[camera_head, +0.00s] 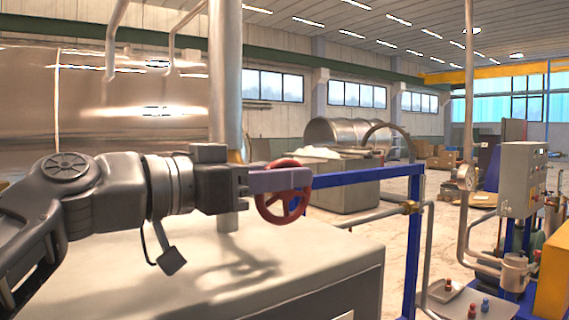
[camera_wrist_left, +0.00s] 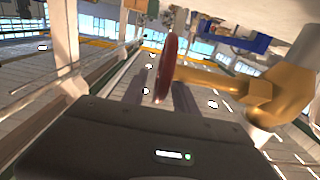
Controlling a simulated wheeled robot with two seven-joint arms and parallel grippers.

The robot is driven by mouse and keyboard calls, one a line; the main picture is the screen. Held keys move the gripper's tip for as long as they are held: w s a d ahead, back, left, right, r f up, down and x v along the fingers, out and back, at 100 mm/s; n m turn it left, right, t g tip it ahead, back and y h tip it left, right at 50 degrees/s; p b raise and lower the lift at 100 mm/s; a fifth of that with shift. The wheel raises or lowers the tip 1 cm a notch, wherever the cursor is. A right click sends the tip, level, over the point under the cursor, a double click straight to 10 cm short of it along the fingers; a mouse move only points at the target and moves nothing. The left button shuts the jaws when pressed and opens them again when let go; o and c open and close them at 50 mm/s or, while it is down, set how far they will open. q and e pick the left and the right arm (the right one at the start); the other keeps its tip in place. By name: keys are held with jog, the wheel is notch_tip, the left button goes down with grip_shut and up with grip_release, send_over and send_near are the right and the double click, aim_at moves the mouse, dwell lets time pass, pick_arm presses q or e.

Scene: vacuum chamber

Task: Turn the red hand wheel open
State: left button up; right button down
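The red hand wheel (camera_head: 284,217) has a round rim with spokes and stands in front of the blue frame in the head view. In the left wrist view the wheel (camera_wrist_left: 167,55) shows nearly edge-on, with a brass valve body (camera_wrist_left: 255,92) and stem to its right. My left gripper (camera_head: 305,180) reaches in from the left, and its purple fingers cross the wheel's upper part. In the wrist view its fingers (camera_wrist_left: 160,88) lie on either side of the rim, with a narrow gap showing, so they look open around it. My right gripper is not in view.
A blue frame (camera_head: 413,245) and a thin pipe with a brass fitting (camera_head: 409,207) stand right of the wheel. A pale-topped cabinet (camera_head: 330,245) lies below my left arm. A vertical metal pipe (camera_head: 225,75) rises close behind the gripper. A grey control box (camera_head: 521,180) is at right.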

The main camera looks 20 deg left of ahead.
pick_arm(q)
jog(key=shift+w+d, duration=0.2)
jog(key=shift+w, duration=0.05)
grip_shut()
dwell(0.5)
